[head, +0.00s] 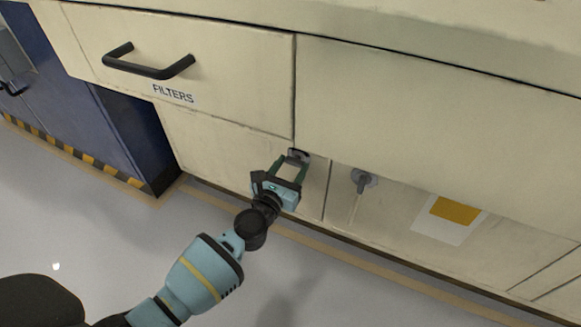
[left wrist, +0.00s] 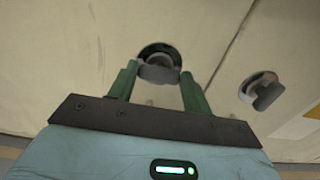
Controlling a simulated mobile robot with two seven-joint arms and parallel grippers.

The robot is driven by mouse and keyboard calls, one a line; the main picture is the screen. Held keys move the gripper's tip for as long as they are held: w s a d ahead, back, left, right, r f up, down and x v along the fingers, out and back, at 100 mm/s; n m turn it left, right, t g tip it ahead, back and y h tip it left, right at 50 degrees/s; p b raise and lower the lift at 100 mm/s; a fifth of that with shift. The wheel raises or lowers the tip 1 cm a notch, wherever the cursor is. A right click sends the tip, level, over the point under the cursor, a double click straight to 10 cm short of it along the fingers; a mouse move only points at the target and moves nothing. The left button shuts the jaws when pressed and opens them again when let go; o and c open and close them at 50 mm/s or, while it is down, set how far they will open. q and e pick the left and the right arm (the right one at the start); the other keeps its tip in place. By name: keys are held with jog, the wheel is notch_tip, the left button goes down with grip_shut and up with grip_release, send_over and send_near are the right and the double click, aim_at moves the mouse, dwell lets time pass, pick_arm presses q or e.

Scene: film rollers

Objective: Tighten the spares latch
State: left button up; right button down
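A dark grey turn latch (head: 299,156) sits low on the cream cabinet front, below the drawer marked FILTERS. My left gripper (head: 293,166) is at this latch. In the left wrist view, the latch's grey handle (left wrist: 159,73) lies crosswise between my green fingertips (left wrist: 159,76), which appear to touch its two ends. A second grey latch (head: 363,181) is to the right, its handle pointing down; it also shows in the left wrist view (left wrist: 262,90). No spares label is readable. My right gripper is not in view.
The FILTERS drawer (head: 205,55) above has a black bar handle (head: 148,66). A dark blue cabinet (head: 65,90) with a striped base edge stands at the left. A white sheet with a yellow patch (head: 455,211) is on the lower right panel. The grey floor (head: 350,290) in front is clear.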

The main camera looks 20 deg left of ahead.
pick_arm(q)
jog(key=shift+c, duration=1.2)
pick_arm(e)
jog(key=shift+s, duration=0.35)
